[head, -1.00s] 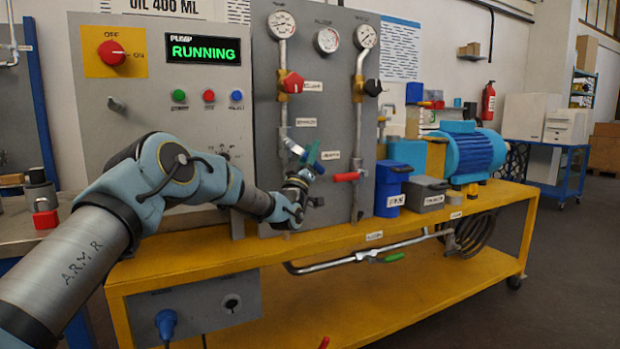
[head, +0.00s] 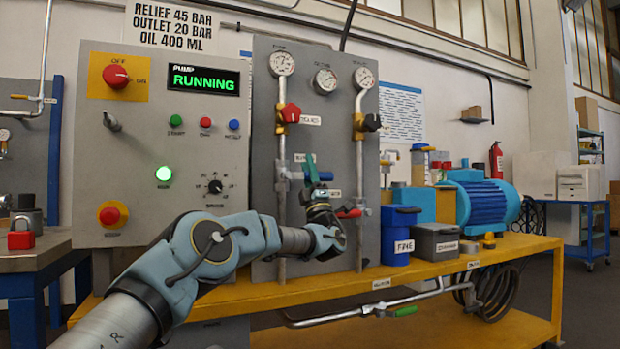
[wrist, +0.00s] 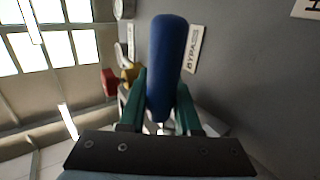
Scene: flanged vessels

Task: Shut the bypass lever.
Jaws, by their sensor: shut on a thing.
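A red-handled valve (head: 290,113) is above on the same pipe. A red lever (head: 350,213) is close to the right of my wrist. A blue container (head: 399,236) and a grey box (head: 434,243) stand on the yellow bench. The pump display (head: 203,79) reads RUNNING.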

